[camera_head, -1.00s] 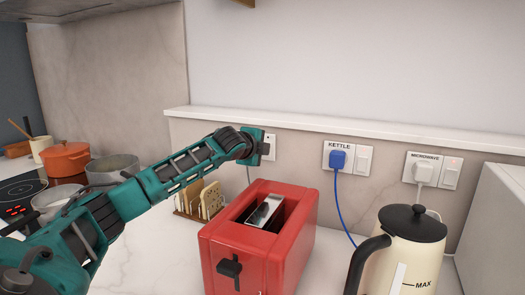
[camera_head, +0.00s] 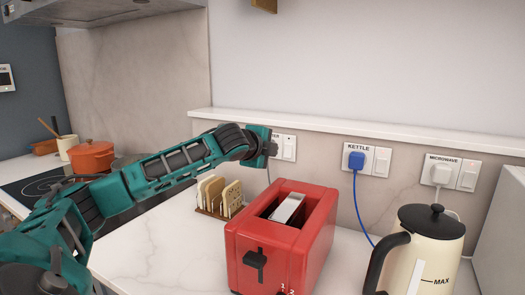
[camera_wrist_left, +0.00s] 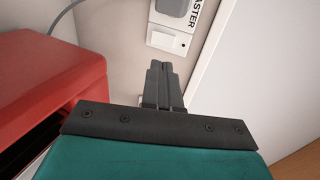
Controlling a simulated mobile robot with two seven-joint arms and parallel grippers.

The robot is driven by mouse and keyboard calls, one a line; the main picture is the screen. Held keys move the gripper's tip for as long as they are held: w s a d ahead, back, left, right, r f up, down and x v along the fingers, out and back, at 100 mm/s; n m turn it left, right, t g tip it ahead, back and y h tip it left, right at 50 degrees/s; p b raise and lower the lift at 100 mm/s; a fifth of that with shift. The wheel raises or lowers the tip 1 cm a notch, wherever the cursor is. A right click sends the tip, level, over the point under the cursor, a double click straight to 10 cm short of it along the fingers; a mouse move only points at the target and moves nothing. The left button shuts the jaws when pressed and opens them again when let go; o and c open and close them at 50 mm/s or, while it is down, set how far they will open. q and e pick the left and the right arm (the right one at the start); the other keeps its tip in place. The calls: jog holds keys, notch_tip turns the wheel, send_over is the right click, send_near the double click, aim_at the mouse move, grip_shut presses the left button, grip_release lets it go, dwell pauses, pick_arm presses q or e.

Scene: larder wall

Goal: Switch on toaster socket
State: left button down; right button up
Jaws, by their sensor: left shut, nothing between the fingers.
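The toaster socket (camera_head: 289,148) is on the back wall behind the red toaster (camera_head: 266,248), partly hidden by my left gripper (camera_head: 274,148). In the left wrist view its plate shows part of the toaster label, a grey plug (camera_wrist_left: 174,7) and a white rocker switch (camera_wrist_left: 168,41). No lit lamp shows on it. My left gripper's fingers (camera_wrist_left: 163,84) are shut and empty, pointing towards the switch. They look short of it, but I cannot tell the exact gap. The toaster also shows at left in the wrist view (camera_wrist_left: 50,75). My right gripper is not in view.
The kettle socket (camera_head: 381,161) with a blue plug and the microwave socket (camera_head: 467,175) are further right. A cream kettle (camera_head: 425,255) stands right of the toaster. A toast rack (camera_head: 219,197) is left of it. A ledge (camera_head: 350,134) runs above the sockets.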

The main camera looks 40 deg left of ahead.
pick_arm(q)
jog(key=shift+b+v, duration=0.3)
jog(key=shift+v, duration=1.9)
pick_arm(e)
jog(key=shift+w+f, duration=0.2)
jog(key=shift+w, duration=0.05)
pick_arm(q)
jog(key=shift+w+r, duration=0.1)
jog(key=shift+r, duration=0.05)
